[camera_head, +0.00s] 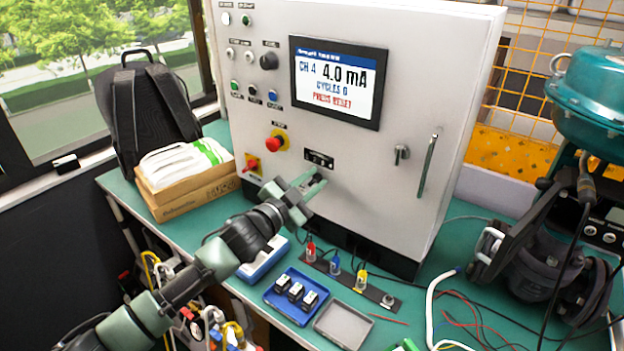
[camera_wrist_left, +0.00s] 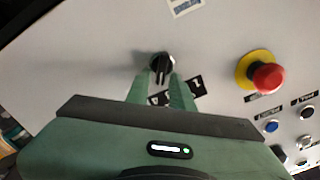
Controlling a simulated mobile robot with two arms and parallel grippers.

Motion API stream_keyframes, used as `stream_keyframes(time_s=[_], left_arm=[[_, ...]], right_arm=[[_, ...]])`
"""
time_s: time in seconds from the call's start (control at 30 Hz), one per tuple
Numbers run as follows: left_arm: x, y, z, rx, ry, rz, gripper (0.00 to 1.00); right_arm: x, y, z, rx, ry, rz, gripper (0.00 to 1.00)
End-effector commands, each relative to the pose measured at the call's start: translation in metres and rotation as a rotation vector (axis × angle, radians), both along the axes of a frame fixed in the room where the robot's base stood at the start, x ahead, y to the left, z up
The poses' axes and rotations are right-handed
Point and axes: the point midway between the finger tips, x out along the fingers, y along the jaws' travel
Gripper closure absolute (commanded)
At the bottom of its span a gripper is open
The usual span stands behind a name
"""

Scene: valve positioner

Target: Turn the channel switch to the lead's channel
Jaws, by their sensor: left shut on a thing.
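My left gripper (camera_head: 314,183) is at the white cabinet's front (camera_head: 380,205), below a black number label (camera_head: 319,159). In the left wrist view its fingers (camera_wrist_left: 158,80) are around the black channel switch knob (camera_wrist_left: 162,65), shut on it. The knob's pointer lies roughly along the fingers, towards the partly covered black label (camera_wrist_left: 190,88). The head view hides the knob behind the gripper. The screen (camera_head: 338,82) reads CH 4, 4.0 mA, CYCLES 0 and PRESS RESET. Red (camera_head: 310,251), blue (camera_head: 335,265) and yellow (camera_head: 361,279) plugs stand in a strip on the bench. My right gripper is not in view.
A red mushroom button (camera_head: 275,142) and a red-yellow switch (camera_head: 251,165) sit left of the gripper. Several buttons fill the panel's upper left. A blue tray (camera_head: 272,301) and grey tray (camera_head: 343,325) lie below on the green bench. A teal actuator (camera_head: 594,88) stands right.

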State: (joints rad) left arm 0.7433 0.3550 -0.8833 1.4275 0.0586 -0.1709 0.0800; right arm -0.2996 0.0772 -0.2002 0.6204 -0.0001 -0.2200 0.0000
Motion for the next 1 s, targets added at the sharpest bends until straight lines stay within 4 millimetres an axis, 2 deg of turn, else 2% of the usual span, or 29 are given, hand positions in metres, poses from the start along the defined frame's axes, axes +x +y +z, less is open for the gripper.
stream_keyframes(time_s=[0.33, 0.87, 0.9, 1.0], left_arm=[[-0.0013, -0.0018, -0.0023, 0.126, -0.090, 0.000, 1.00], [-0.0014, -0.0018, -0.0031, 0.150, -0.106, 0.000, 1.00], [-0.0014, -0.0018, -0.0031, 0.149, -0.106, 0.000, 0.69], [-0.0014, -0.0018, -0.0028, 0.149, -0.106, 0.000, 0.68]], right_arm=[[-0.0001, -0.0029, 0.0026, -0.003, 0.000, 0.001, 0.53], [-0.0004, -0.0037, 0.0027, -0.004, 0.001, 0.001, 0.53], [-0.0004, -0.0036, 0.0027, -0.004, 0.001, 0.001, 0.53], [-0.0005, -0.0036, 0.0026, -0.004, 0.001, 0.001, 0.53]])
